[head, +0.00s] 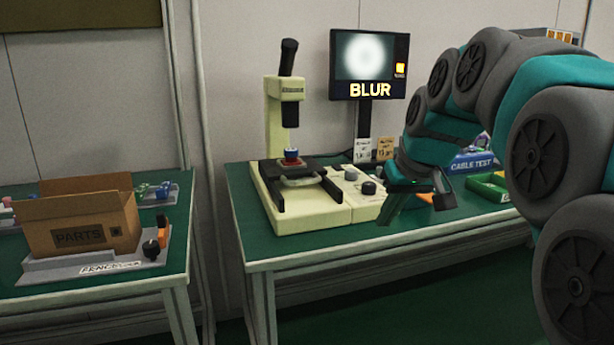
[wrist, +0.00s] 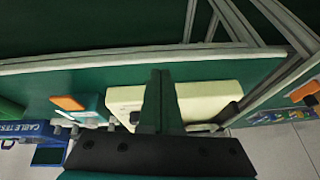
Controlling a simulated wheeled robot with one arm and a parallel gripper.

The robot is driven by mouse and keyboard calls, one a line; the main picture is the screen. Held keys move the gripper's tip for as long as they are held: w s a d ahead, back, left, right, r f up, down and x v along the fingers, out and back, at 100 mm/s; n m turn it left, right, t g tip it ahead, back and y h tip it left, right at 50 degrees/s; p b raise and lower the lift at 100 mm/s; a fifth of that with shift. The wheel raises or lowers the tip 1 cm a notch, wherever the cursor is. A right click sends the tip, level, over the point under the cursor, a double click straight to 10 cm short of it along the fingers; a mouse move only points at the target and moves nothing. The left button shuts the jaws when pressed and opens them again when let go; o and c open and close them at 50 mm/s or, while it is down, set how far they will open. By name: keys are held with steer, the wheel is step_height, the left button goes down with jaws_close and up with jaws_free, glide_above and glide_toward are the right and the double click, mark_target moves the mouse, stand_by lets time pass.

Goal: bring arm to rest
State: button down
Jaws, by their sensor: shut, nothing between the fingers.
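My gripper (head: 388,216) is in front of the right part of the green bench, at the end of my arm, with its fingers pointing down and left. In the wrist view my gripper (wrist: 160,73) has its two fingers together, with nothing between them. My arm comes in from the right side of the head view and is bent over the bench. The gripper overlaps the right end of the cream microscope base (head: 300,215) in the picture; I cannot tell the exact gap.
A screen reading BLUR (head: 370,65) stands behind the microscope. A blue cable test box (head: 472,160) and a green tray (head: 488,188) lie on the right. A cardboard parts box (head: 80,222) stands on the left bench. Green floor is clear in front.

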steer(key=s+f+g, duration=0.2)
steer(key=s+f, duration=0.6)
steer(key=s, duration=0.3)
steer(key=s+f+m+g+h, duration=0.1)
steer(key=s+f+g, duration=0.1)
steer(key=s+f, duration=0.5)
steer(key=s+f+m+g+h, duration=0.1)
steer(key=s+f+g, duration=0.1)
steer(key=s+f, duration=0.6)
steer(key=s, duration=0.7)
steer(key=shift+s+d+f+g, duration=0.2)
steer(key=shift+s+f+g, duration=0.1)
steer(key=shift+s+f, duration=0.05)
